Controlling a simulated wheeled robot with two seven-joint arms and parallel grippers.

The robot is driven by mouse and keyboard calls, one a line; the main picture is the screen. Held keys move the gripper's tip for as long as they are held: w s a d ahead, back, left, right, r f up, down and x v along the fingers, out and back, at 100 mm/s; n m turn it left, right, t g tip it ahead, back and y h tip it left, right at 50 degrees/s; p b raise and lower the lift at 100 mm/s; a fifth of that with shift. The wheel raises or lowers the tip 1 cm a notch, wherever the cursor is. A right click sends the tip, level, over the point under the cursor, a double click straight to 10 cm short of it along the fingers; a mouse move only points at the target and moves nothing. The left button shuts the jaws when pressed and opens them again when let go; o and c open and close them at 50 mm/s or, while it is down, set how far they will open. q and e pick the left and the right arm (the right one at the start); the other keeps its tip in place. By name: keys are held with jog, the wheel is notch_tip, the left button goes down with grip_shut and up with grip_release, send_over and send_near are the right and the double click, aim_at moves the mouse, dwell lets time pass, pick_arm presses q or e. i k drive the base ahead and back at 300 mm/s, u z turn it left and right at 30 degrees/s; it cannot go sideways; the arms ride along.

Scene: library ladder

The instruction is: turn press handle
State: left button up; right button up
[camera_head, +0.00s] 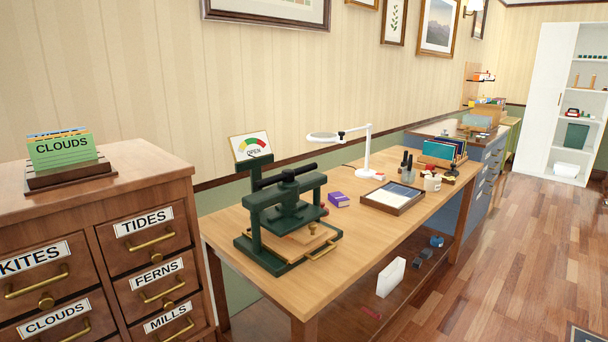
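A dark green book press (276,218) stands on the near end of a wooden table. Its black bar handle (287,177) lies across the top of the frame, over the central screw. A wooden board with a brass pull (318,247) lies at the base of the press. Behind the press is a dial sign (251,146) with a coloured gauge and the word OPEN. Neither of my grippers shows in the head view.
The wooden table (362,229) also holds a purple box (339,199), a framed tray (392,198) and a white magnifier lamp (366,150). A labelled drawer cabinet (110,177) stands at the left. Wooden floor at the right is open.

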aim_at(288, 175)
jog(key=u, duration=0.35)
jog(key=i, duration=0.95)
jog(key=u, duration=0.1)
